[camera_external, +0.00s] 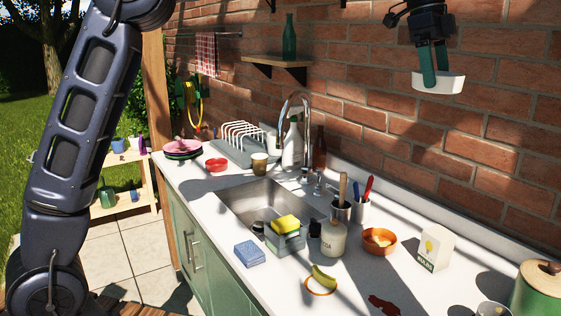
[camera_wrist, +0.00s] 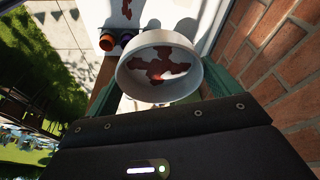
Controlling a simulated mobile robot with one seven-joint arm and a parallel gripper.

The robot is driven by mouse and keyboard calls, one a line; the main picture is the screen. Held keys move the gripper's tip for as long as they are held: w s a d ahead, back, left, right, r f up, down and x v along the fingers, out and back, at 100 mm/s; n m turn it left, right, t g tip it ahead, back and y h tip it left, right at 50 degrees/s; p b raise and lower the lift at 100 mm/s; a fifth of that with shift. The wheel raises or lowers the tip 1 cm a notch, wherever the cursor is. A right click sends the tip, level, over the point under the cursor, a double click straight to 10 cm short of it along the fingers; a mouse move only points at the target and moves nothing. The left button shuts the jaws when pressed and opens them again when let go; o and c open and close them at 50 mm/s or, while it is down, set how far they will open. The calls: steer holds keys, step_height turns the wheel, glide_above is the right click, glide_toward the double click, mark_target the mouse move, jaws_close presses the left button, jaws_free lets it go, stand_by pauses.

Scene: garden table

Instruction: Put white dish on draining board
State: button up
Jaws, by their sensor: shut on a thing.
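The white dish (camera_external: 450,84) hangs high at the upper right of the external view, in front of the brick wall. My gripper (camera_external: 436,74) points down with its green fingers shut on the dish. In the wrist view the round dish (camera_wrist: 137,82) sits between the fingers, with reddish-brown patches showing inside it. The grey draining board (camera_external: 226,147) with a white slotted rack (camera_external: 241,133) lies on the counter beyond the sink, well to the left of and below my gripper. The dish is apart from the counter.
The tap (camera_external: 295,110) rises behind the sink (camera_external: 245,200). A spray bottle (camera_external: 292,145) and a brown bottle (camera_external: 319,150) stand near it. A shelf (camera_external: 277,61) holds a green bottle. Pink and dark plates (camera_external: 183,148), a red bowl (camera_external: 216,165) and a cup (camera_external: 259,163) stand near the board.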

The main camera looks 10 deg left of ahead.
steer(key=w+a+n, duration=0.2)
steer(key=w+a, duration=0.3)
steer(key=w, duration=0.3)
steer(key=w+a+n+t, duration=0.1)
steer(key=w+a, duration=0.4)
steer(key=w, duration=0.3)
steer(key=w+a+n, duration=0.2)
steer(key=w+a, duration=0.2)
steer(key=w, duration=0.4)
steer(key=w+a+n+t, duration=0.1)
steer(key=w+a+n, duration=0.2)
steer(key=w+a, duration=0.6)
steer(key=w+a+n+t, duration=0.1)
steer(key=w+a+n, duration=0.1)
steer(key=w+a, duration=0.75)
steer(key=w+a+n, duration=0.2)
steer(key=w+a, duration=0.1)
steer(key=a, duration=1)
steer(key=w+a+n, duration=0.3)
steer(key=a, duration=1)
steer(key=w+a+n+t+y, duration=0.15)
steer(key=a+n, duration=0.25)
steer(key=a, duration=2.2)
steer(key=f, duration=4.6)
steer(key=shift+s+d, duration=0.2)
steer(key=shift+s, duration=0.05)
steer(key=shift+f, duration=0.2)
steer(key=o, duration=0.8)
